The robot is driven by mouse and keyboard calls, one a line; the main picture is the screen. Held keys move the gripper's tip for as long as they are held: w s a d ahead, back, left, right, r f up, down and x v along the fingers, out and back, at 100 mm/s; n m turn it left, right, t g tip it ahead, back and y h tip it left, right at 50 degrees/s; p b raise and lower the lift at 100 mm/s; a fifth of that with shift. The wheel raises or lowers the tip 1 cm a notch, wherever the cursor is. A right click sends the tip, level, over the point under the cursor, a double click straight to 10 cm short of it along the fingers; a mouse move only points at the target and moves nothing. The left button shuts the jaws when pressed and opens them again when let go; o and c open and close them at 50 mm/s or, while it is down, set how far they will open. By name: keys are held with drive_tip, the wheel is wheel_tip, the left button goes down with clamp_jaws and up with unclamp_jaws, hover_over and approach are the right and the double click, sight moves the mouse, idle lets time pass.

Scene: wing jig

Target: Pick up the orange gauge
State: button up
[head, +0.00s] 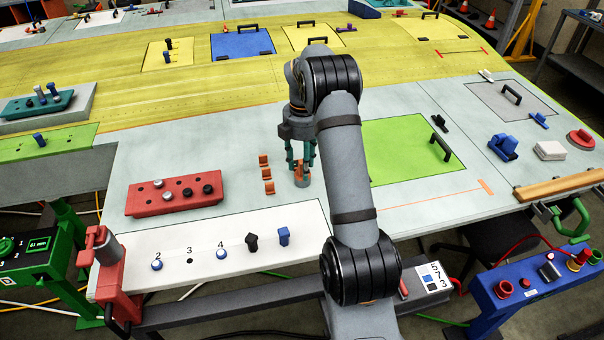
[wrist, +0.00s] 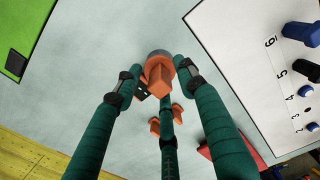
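The orange gauge (head: 302,180) stands upright on the pale wing surface, with a grey round base, partly hidden by my gripper's fingers in the head view. In the wrist view the gauge (wrist: 158,74) is near the top middle, between the fingertips. My gripper (head: 301,166) points down over it with its green fingers spread around it. In the wrist view my gripper (wrist: 160,68) has one finger on each side and a third behind; the fingers look open, with narrow gaps at the sides.
Several small orange clips (head: 267,173) stand in a row just left of the gauge. A red block with pegs (head: 140,200) lies further left. A white numbered strip (head: 190,243) with pegs is in front. A green panel (head: 400,150) lies right, behind my arm.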

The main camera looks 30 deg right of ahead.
drive_tip(key=shift+c, duration=0.6)
clamp_jaws()
